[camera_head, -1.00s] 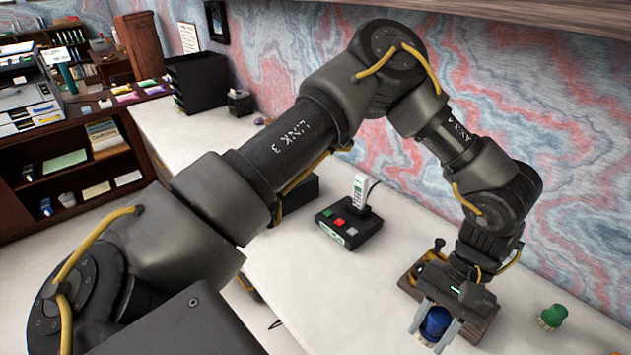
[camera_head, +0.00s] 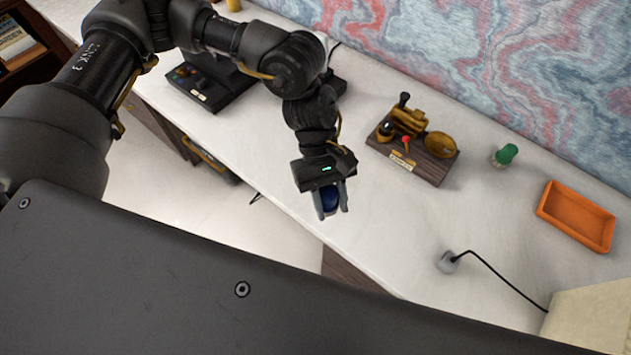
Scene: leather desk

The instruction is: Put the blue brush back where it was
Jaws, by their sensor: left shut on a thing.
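The blue brush (camera_head: 330,199) is between the fingers of my left gripper (camera_head: 331,211), which is shut on it. Only a small dark blue part of the brush shows; the rest is hidden by the gripper. The gripper points down near the front edge of the white desk (camera_head: 400,230), left of the brass device on its wooden base. I cannot tell how high the brush is above the desk. My right gripper is not in view.
A brass device on a wooden base (camera_head: 432,168) stands right of my left gripper. A green-topped brush (camera_head: 505,155) and an orange tray (camera_head: 577,216) are farther right. A grey plug-like thing (camera_head: 448,262) with a black cable is near the front edge. A black device (camera_head: 210,82) stands at left.

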